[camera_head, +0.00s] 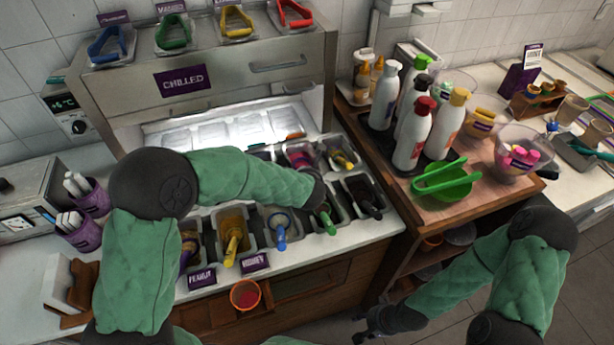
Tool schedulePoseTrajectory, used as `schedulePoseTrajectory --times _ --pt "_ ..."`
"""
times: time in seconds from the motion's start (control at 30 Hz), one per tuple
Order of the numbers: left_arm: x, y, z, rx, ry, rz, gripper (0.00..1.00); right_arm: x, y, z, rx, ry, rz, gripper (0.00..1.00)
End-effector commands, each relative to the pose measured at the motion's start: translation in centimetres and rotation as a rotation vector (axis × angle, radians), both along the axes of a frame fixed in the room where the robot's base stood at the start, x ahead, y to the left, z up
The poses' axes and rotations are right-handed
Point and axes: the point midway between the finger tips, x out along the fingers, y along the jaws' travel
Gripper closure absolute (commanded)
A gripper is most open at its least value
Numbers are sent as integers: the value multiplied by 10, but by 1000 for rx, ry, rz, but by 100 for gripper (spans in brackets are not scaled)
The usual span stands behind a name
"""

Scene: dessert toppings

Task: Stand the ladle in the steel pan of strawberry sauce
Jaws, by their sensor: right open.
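Steel pans sit in the chilled counter (345,238). Several hold long handles: a yellow one (231,250), a blue one (280,236) and a green one (327,222). I cannot tell which is the ladle. A back pan (300,157) shows reddish and purple contents; I cannot tell whether it is the strawberry sauce. My left arm reaches across the pans and hides some of them. Its dark end (316,187) is above the pans near the green handle; its fingers cannot be made out. My right gripper (374,325) is open and low, in front of the counter, away from the pans.
A wooden cart (404,180) at right carries several squeeze bottles (411,138), a green bowl (446,183) with tongs and a clear bowl (520,165). A red-orange cup (245,296) is at the counter's front. Purple cups (90,198) stand left. Floor shows between my right arm and the counter.

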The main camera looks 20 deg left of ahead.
Motion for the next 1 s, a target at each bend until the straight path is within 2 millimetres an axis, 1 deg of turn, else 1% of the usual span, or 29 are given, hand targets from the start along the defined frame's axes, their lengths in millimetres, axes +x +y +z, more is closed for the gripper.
schedulePoseTrajectory --times 0.2,0.47,0.5,0.6,0.83,0.87,0.9,0.93,1.0 --pt "0 0 0 0 -1 0 100 0 0 -3 0 0 0 53" --pt "0 0 0 0 -1 0 100 0 0 -3 0 0 0 53" --pt "0 0 0 0 -1 0 69 0 0 -3 0 0 0 53" --pt "0 0 0 0 -1 0 44 0 0 -3 0 0 0 53" --pt "0 0 0 0 0 0 44 0 0 -3 0 0 0 53" --pt "0 0 0 0 0 0 38 0 0 -3 0 0 0 53" --pt "0 0 0 0 0 0 27 0 0 -3 0 0 0 53" --pt "0 0 0 0 0 0 24 0 0 -3 0 0 0 53" --pt "0 0 0 0 0 0 24 0 0 -3 0 0 0 53"
